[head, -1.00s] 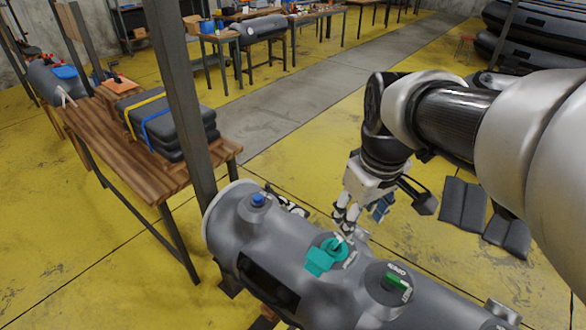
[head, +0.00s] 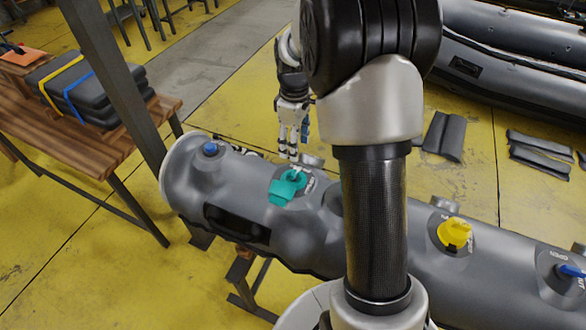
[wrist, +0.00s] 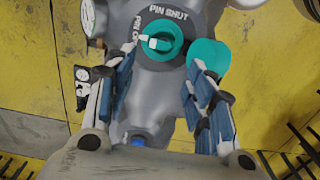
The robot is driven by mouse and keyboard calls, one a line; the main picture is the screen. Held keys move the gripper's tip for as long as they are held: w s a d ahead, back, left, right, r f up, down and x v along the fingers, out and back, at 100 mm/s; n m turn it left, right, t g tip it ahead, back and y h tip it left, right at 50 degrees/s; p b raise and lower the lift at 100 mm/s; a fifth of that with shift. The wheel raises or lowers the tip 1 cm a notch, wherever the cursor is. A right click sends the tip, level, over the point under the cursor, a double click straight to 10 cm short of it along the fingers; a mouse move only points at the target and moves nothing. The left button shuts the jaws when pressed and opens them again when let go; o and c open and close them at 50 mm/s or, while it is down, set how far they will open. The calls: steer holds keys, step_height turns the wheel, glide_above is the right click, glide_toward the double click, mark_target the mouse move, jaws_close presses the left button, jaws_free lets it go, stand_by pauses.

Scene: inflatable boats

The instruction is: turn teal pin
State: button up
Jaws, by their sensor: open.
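The teal pin valve (head: 293,181) sits on top of a grey inflatable tube (head: 330,240), its teal flap cap (head: 282,192) hanging beside it. In the wrist view the teal pin (wrist: 165,38) is a round disc with a white-marked bar pointing left, toward a partly hidden "PIN O..." label; "PIN SHUT" is printed above. The cap (wrist: 208,62) lies to its right. My gripper (head: 292,157) is just above and behind the valve. In the wrist view my gripper (wrist: 163,88) is open, with its fingers spread below the disc and nothing between them.
A blue-topped valve (head: 211,149) is at the tube's left end. A yellow valve (head: 455,234) and a blue valve (head: 571,271) lie right of my arm. A wooden table (head: 150,109) with folded black pads and a dark post (head: 110,75) stand left. Open yellow floor lies behind.

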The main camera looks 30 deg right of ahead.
mark_target(294, 171)
step_height(294, 171, down, 11)
steer(key=shift+r+b, duration=0.1)
steer(key=shift+b, duration=0.9)
steer(key=shift+c, duration=0.5)
steer(key=c, duration=1)
